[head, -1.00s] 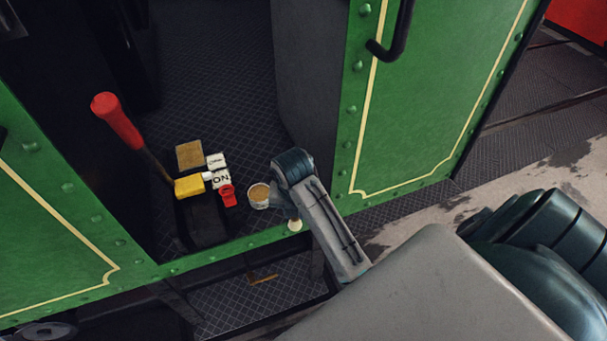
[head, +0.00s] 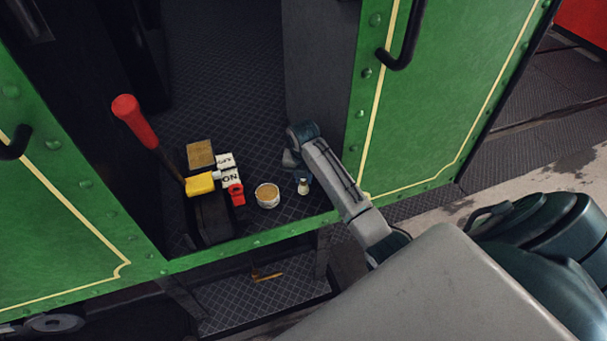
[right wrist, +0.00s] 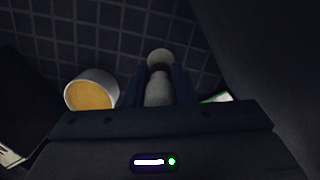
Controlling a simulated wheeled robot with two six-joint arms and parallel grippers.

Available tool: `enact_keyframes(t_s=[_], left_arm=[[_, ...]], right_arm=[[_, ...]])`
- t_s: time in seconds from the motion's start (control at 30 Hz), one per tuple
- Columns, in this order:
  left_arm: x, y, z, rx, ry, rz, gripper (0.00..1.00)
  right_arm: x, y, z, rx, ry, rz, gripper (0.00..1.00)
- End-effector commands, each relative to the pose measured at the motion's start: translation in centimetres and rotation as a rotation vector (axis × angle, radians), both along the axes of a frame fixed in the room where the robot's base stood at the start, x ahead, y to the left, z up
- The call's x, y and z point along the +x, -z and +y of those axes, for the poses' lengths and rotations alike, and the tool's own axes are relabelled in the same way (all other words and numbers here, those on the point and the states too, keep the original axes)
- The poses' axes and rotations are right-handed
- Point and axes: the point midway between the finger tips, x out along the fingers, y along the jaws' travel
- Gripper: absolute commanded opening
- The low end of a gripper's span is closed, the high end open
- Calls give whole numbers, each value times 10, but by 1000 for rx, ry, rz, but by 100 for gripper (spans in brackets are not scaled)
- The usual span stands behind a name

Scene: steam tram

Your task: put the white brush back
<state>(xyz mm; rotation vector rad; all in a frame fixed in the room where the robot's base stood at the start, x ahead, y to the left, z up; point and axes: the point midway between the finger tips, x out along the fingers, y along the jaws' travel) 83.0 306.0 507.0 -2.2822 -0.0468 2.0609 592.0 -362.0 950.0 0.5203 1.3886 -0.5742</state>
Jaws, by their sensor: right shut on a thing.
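My right gripper (head: 303,176) is shut on the white brush (head: 303,187), which hangs below it over the dark cab floor, to the right of a white tub. In the right wrist view the brush (right wrist: 159,88) is between the two dark fingers, with a round pale end beyond them. I cannot tell whether its lower end touches the floor. The white tub (head: 267,196) with tan contents stands apart from the brush. It also shows in the right wrist view (right wrist: 91,92), left of the fingers. My left gripper is not in view.
Left of the tub are a red piece (head: 237,194), white ON and OFF plates (head: 230,178), a yellow block (head: 200,184), a tan square (head: 200,154) and a red-handled lever (head: 127,108). The green side panel (head: 425,110) stands right of my forearm. Floor behind the tub is clear.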

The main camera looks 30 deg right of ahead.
Motion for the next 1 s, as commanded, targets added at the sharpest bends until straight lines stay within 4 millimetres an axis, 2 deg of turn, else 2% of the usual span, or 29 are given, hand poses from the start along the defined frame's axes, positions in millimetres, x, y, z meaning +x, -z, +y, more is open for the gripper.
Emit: enact_keyframes(t_s=[0.07,0.47,0.5,0.57,0.87,1.0], left_arm=[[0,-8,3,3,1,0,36],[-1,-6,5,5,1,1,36],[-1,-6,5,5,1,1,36],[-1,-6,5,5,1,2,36],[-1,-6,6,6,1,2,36],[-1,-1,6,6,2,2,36]], right_arm=[[0,5,0,0,0,1,0],[0,12,0,-1,0,-2,0],[0,12,0,-1,0,-2,31],[0,12,0,-1,0,-2,43],[0,11,0,-1,0,-2,45],[0,2,0,-2,0,-5,45]])
